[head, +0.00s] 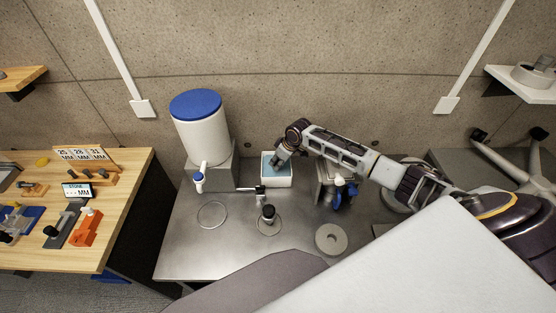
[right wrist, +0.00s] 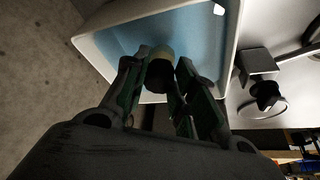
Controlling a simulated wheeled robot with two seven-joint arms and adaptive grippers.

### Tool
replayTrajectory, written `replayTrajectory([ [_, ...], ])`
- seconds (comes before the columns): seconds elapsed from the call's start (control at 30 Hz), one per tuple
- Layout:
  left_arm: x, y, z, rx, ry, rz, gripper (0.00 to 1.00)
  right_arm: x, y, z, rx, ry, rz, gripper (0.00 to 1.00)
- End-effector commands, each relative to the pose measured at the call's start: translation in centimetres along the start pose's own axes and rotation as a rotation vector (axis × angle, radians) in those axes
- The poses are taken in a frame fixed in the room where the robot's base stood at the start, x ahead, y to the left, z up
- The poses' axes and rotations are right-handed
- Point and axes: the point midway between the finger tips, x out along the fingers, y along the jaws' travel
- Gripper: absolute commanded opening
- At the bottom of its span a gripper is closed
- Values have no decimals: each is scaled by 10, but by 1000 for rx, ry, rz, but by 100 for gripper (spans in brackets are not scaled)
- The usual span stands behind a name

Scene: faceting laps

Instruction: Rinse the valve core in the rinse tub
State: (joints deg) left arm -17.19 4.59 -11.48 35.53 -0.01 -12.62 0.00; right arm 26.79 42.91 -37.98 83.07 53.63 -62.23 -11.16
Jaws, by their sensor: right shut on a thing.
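The rinse tub (head: 289,182) is a small white open box with blue water in it, at the back of the steel bench. In the right wrist view its white rim (right wrist: 98,50) surrounds the blue water. My right gripper (head: 277,160) reaches over the tub from the right, fingers pointing down at the water. In the right wrist view the right gripper (right wrist: 160,85) is shut on the valve core (right wrist: 160,72), a small dark piece with a pale yellow-green end. Whether the core touches the water I cannot tell. My left gripper is out of view.
A white tank with a blue lid (head: 200,125) and tap stands left of the tub. A black knobbed piece (head: 268,212) and a grey disc (head: 331,238) are in front. A blue-handled fixture (head: 341,192) stands right, under my arm. The front left bench is mostly clear.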

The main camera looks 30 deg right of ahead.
Motion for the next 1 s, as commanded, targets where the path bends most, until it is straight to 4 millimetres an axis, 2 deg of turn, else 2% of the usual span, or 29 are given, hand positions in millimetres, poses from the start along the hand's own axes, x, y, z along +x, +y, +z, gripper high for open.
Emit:
replayTrajectory([
  [0.33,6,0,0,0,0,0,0,14,-1,5,0,0,-1,6],
  [1.0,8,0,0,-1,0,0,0,16,3,4,1,1,0,6],
])
